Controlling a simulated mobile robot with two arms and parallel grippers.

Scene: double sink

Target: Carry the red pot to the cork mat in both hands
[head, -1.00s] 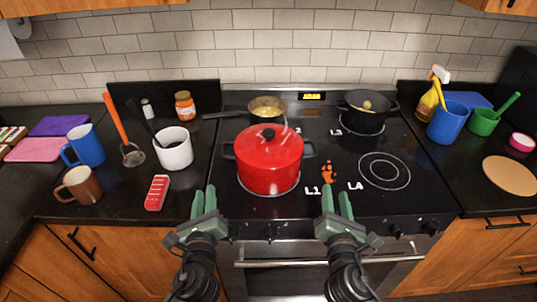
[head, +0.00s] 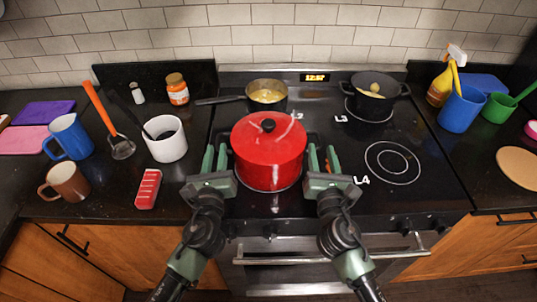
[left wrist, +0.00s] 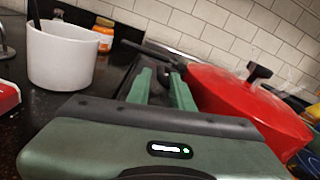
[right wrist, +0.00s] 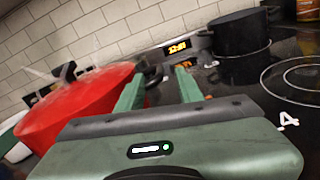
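The red pot (head: 268,160), lidded with a black knob, sits on the front-left burner. It also shows at the right of the left wrist view (left wrist: 235,100) and the left of the right wrist view (right wrist: 75,105). My left gripper (head: 215,158) is at the pot's left side and my right gripper (head: 321,158) at its right side. Both look open, with a gap between their fingers. A dark side handle (right wrist: 154,77) shows near the right fingers; whether it lies between them is unclear. The left handle is mostly hidden. The round cork mat (head: 518,167) lies bare on the right counter.
A saucepan (head: 266,95) stands behind the pot; a black pot (head: 374,98) is on the back-right burner. The front-right burner (head: 393,163) is empty. A blue cup (head: 462,110) and green cup (head: 498,108) stand behind the mat. A white mug (head: 165,140) is left of the stove.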

